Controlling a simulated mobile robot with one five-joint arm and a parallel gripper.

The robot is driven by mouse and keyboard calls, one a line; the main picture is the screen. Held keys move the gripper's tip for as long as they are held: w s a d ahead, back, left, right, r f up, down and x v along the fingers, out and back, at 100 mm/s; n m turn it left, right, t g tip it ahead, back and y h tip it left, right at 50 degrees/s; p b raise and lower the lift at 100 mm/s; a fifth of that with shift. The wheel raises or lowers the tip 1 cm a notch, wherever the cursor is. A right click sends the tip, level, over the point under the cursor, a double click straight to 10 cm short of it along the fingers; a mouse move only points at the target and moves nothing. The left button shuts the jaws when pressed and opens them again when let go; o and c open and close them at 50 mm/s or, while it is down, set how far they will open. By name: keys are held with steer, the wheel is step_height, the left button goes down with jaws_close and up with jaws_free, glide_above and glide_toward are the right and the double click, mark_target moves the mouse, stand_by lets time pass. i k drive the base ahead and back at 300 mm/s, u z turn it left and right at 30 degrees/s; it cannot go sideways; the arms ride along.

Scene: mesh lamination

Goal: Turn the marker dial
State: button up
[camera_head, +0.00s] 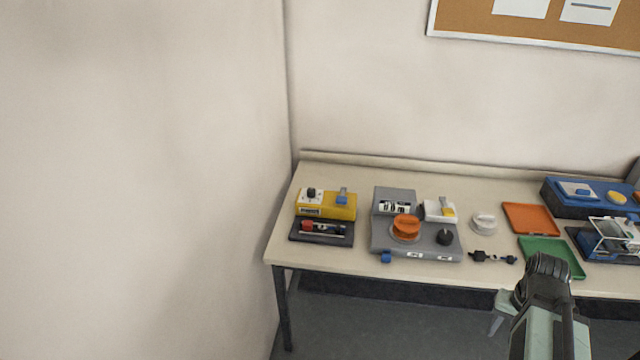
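Several dial-like parts show on the table, and I cannot tell which is the marker dial. A large orange dial (405,227) sits on a grey device (386,238). A small black knob (444,237) is at the right of that device. A white round dial (484,223) stands on the table to the right of the device. A yellow box (341,206) at the left carries another black knob (311,193). My gripper (498,319) is low at the right, in front of the table's edge and apart from all the dials. Its fingers are mostly hidden behind my arm.
The table (285,237) stands near a wall at the left. An orange tray (530,219), a green tray (563,267) and a blue device (577,205) are at the right. Small black parts (492,257) lie in front of the white dial.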

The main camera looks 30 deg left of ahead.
mark_target(311, 191)
steer(key=i, duration=1.2)
steer(key=u, duration=3.15)
steer(key=i, duration=1)
